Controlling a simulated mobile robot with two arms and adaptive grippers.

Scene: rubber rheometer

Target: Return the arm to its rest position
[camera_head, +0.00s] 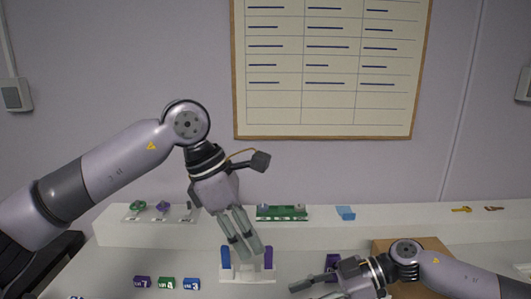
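My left arm reaches in from the left, and its gripper (249,254) points down over a white holder (250,276). A blue piece (225,257) and a purple piece (268,258) stand at the holder's two sides. The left fingertips overlap the holder in view; I cannot tell whether they touch it. The fingers lie close together and no held object shows. My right gripper (305,291) is low at the right, pointing left, with its fingers apart and empty. Its lower finger is cut by the bottom edge.
Purple, green and blue labelled blocks (165,283) stand on the table at front left. A raised white shelf (340,232) behind holds a green rack (282,212), a light blue block (345,213) and small parts. A brown box (430,244) is behind my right arm. A chart (330,70) hangs on the wall.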

